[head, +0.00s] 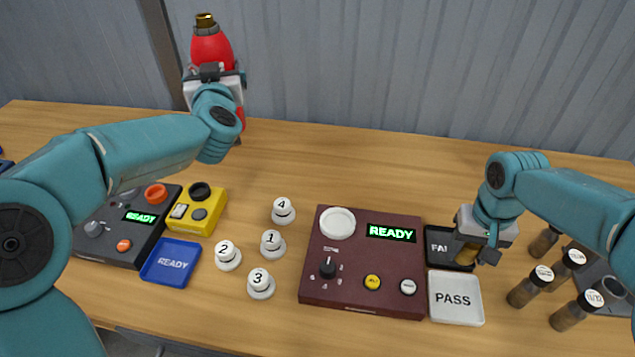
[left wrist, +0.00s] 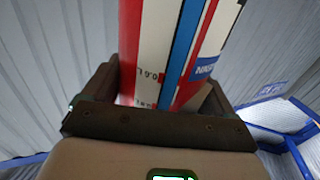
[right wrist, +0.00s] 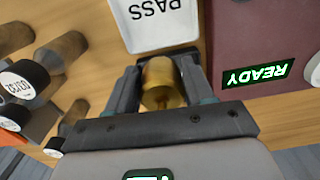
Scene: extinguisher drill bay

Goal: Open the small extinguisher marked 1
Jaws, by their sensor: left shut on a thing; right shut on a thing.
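A red extinguisher (head: 211,45) with a brass top stands upright at the back left. My left gripper (head: 214,88) is shut around its body. The left wrist view shows its red and white side (left wrist: 165,50) with a blue stripe between the fingers; no number 1 is readable on it. My right gripper (head: 482,246) is shut on a brass cylinder (right wrist: 162,82), low at the black FAIL tray (head: 440,262), which it partly hides. I cannot tell whether the cylinder touches the tray. A small white round piece marked 1 (head: 272,243) stands on the table.
White pieces marked 2 (head: 227,256), 3 (head: 261,284) and 4 (head: 283,211) stand near it. A maroon READY console (head: 350,293) is mid-table, with a white PASS tray (head: 455,299) beside it. Several brown bottles (head: 530,287) stand right. The back middle is clear.

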